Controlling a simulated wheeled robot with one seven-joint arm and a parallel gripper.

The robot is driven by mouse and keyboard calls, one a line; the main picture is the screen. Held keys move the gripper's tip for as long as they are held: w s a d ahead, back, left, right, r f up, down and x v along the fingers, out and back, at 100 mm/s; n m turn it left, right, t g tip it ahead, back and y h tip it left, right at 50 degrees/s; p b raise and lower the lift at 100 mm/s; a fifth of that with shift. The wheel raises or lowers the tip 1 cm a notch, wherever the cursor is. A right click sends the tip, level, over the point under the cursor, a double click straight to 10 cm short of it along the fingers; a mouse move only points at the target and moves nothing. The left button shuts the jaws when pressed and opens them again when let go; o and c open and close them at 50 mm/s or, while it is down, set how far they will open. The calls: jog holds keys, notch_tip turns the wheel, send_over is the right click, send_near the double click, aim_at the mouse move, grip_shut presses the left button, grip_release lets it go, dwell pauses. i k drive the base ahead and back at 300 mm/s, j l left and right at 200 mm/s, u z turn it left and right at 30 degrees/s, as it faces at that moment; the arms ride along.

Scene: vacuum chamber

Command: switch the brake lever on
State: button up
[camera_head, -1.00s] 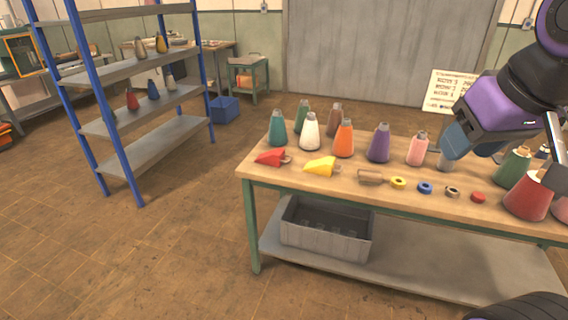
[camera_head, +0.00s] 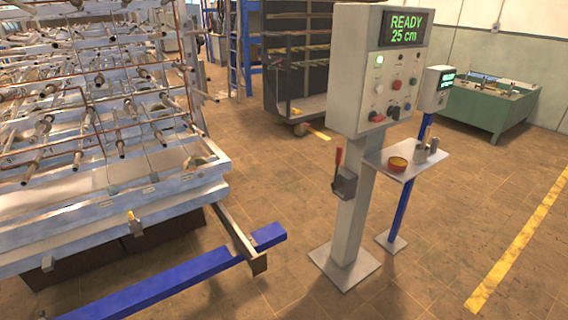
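A brake lever with a red handle (camera_head: 338,158) stands upright from a dark grey box (camera_head: 346,184) on the left side of a pale control post (camera_head: 352,215). The post carries a control panel (camera_head: 372,70) with several buttons and knobs and a green display reading "READY 25 cm". My gripper is not in view now, so its state is hidden.
A metal rack (camera_head: 110,185) with many rods stands at the left, with a blue floor beam (camera_head: 190,280) reaching toward the post. A small shelf (camera_head: 425,158) holding a yellow-red round item (camera_head: 397,164) juts out right of the post. Floor in front is clear.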

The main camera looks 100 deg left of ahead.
aim_at(336, 183)
jog(key=u, duration=2.8)
jog(key=i+u, duration=0.2)
jog(key=i, duration=0.85)
jog(key=i+u, duration=0.15)
jog(key=i, duration=0.9)
